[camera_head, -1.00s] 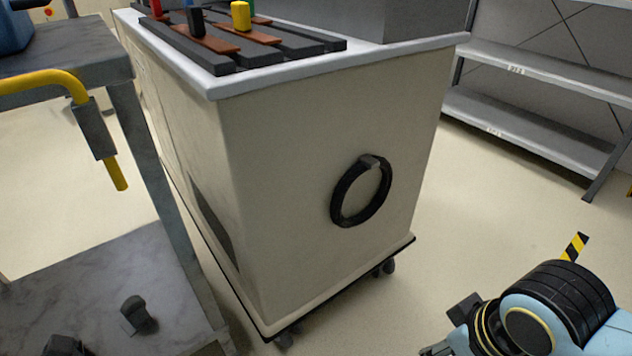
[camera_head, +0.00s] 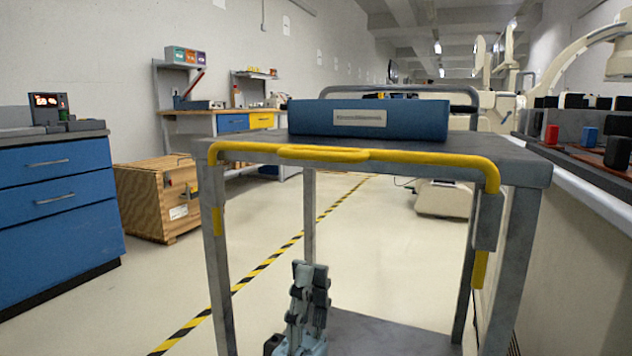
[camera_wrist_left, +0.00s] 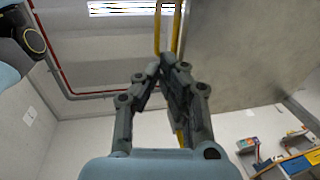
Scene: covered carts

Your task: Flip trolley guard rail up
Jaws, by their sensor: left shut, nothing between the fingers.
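The grey trolley (camera_head: 530,172) stands right in front of me in the head view. The rail bends down at both ends; the right end passes through a grey bracket (camera_head: 487,222). My left gripper (camera_head: 310,268) points up, below the rail and apart from it, shut and empty. In the left wrist view, its fingers (camera_wrist_left: 160,66) are below the yellow rail bars (camera_wrist_left: 177,30). My right gripper is not in view.
A blue case (camera_head: 370,130) lies on the trolley top. The trolley has a lower shelf (camera_head: 385,335). A covered cart (camera_head: 590,240) stands close on the right.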

